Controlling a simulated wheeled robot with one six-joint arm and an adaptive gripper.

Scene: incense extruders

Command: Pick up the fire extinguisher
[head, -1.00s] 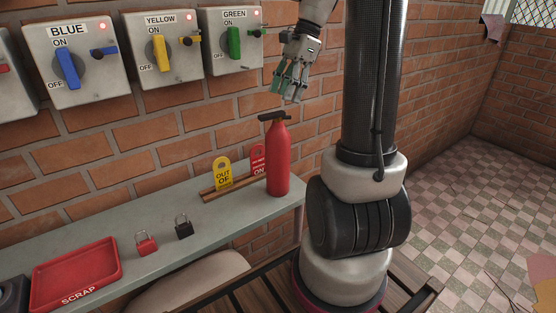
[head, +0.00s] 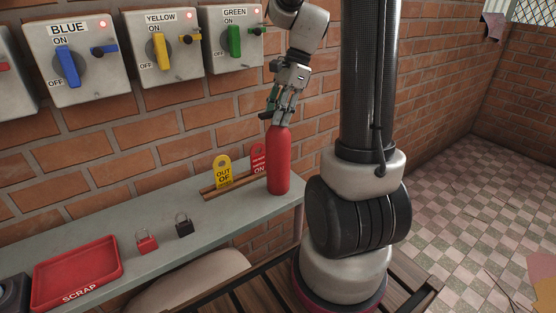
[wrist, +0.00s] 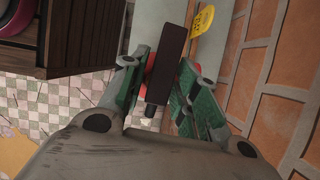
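The red fire extinguisher (head: 278,162) stands upright at the right end of the grey shelf. My gripper (head: 279,112) is directly above it, pointing down, with its fingers around the extinguisher's top. In the wrist view the black handle (wrist: 168,62) of the extinguisher lies between the green-padded fingers of my gripper (wrist: 160,85), with some red body (wrist: 150,65) behind it. The fingers are spread, and a gap shows on the right side of the handle. The handle is mostly hidden by the fingers in the head view.
Yellow (head: 223,172) and red (head: 258,160) tags stand in a wooden rack just left of the extinguisher, close to it. Two padlocks (head: 184,226) and a red scrap tray (head: 78,272) lie further left on the shelf (head: 215,215). The brick wall is close behind.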

